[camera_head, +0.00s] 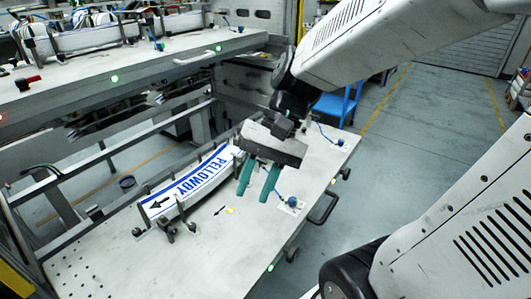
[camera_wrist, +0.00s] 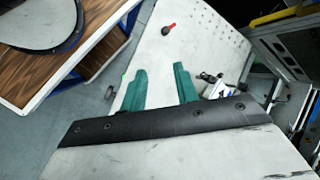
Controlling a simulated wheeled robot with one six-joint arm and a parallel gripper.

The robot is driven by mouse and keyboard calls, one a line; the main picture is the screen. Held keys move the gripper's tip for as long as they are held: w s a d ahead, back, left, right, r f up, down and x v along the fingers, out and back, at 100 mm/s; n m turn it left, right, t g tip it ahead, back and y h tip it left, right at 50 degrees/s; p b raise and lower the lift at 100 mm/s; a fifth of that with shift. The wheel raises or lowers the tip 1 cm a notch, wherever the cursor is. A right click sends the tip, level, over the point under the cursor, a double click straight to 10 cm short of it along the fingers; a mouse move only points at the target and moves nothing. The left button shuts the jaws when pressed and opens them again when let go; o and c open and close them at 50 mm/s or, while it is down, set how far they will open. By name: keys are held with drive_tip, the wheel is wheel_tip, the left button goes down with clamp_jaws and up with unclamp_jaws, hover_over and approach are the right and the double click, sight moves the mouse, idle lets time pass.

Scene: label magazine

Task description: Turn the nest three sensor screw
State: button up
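My gripper (camera_head: 254,194) has two green fingers spread apart, with nothing seen between them. It hangs over the right part of the lower white table; the open fingers also show in the wrist view (camera_wrist: 160,70). A small sensor with a blue cable (camera_head: 292,203) sits on the table just right of the fingertips. Another blue-cabled sensor (camera_head: 339,142) is at the table's far right corner. More blue-cabled sensors (camera_head: 158,45) are on the upper table. No nest number is readable, and the screw is too small to make out.
A curved label stack reading PELLOWBY (camera_head: 190,190) stands between dark posts left of my gripper. The upper table (camera_head: 130,62) is at the back left. A red-handled part (camera_wrist: 168,28) lies on a white surface. A wood-topped bench (camera_wrist: 20,70) shows at left.

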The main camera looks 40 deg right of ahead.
drive_tip(key=w+d+f+m+t+y, duration=0.45)
drive_tip(key=w+m, duration=0.25)
drive_tip(key=w, duration=0.2)
drive_tip(key=w+d+f+m+t+y, duration=0.3)
drive_tip(key=w+d+m+t, duration=0.2)
drive_tip(key=w+m, duration=0.3)
drive_tip(key=w+d+f+m+t+h, duration=0.1)
drive_tip(key=d+f+m+t+h, duration=0.1)
drive_tip(key=d+f+m+t, duration=0.1)
drive_tip(key=w+d+f+m+t+h, duration=0.1)
drive_tip(key=d+f+m+t+h, duration=0.2)
drive_tip(key=d, duration=0.5)
drive_tip(key=w+d+f+m+t+h, duration=0.2)
drive_tip(key=d+f+m+t, duration=0.1)
drive_tip(key=d+f+m, duration=0.2)
drive_tip(key=shift+w+d+f+m+h, duration=0.1)
drive_tip(key=shift+d+f+m+h, duration=0.2)
drive_tip(key=shift+d+m, duration=0.15)
drive_tip(key=shift+w+d+f, duration=0.1)
drive_tip(key=shift+w+f, duration=0.05)
drive_tip(key=x, duration=0.7)
drive_tip(key=shift+w, duration=0.15)
clamp_jaws()
